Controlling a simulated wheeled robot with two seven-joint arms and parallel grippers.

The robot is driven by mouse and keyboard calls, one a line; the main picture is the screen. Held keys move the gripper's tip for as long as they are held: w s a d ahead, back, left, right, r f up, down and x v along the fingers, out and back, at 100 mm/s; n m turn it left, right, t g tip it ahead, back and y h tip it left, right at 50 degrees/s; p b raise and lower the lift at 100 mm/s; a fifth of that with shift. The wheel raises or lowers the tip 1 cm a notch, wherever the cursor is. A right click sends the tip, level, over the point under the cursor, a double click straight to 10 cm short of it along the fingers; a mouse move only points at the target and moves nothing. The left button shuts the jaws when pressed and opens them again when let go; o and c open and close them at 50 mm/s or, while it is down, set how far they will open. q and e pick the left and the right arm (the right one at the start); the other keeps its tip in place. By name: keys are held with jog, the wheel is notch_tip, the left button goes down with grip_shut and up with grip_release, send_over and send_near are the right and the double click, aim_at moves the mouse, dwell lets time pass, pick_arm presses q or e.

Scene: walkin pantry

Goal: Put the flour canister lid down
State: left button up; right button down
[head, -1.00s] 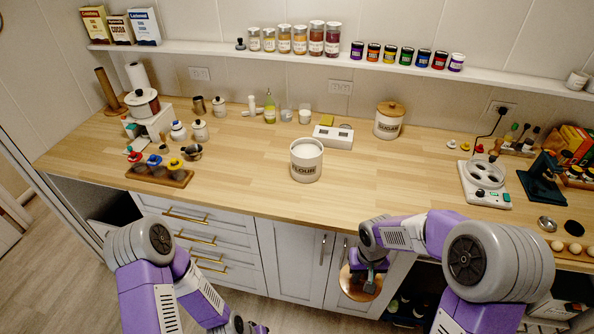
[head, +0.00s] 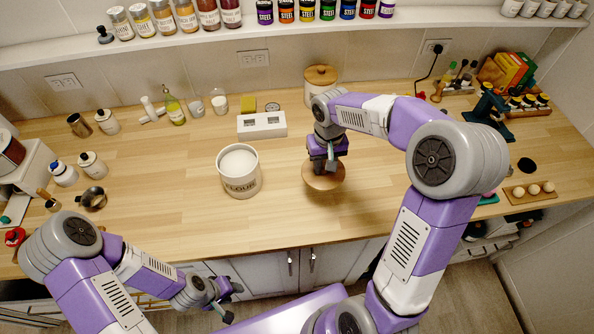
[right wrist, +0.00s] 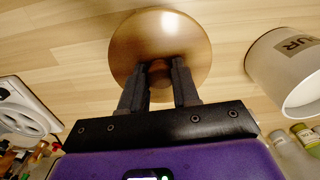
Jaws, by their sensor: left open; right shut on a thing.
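The flour canister (head: 239,172) stands upright and uncovered on the wooden counter in the head view, with white flour inside. It also shows at the right of the right wrist view (right wrist: 287,66). My right gripper (head: 325,160) is shut on the knob of the round wooden flour canister lid (head: 323,178), to the right of the canister. In the right wrist view, the fingers (right wrist: 158,75) close around the knob of the lid (right wrist: 160,35). The lid is at or just above the counter; I cannot tell whether it touches. My left gripper (head: 226,301) is open and empty, low in front of the cabinets.
A sugar canister (head: 320,82) with its wooden lid on stands behind my right gripper. The counter (head: 165,215) is clear left of the canister. An egg tray (head: 530,191) lies at the right.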

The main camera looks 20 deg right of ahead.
aim_at(324, 176)
jog(key=f, duration=0.5)
jog(key=shift+s+b, duration=0.2)
jog(key=shift+b, duration=0.15)
jog(key=shift+w+f+b, duration=0.15)
jog(key=shift+f+b, duration=0.2)
jog(key=shift+f, duration=1.95)
jog(key=c, duration=1.3)
grip_release()
jog(key=shift+f, duration=0.2)
jog(key=o, duration=0.5)
jog(key=shift+r, duration=0.1)
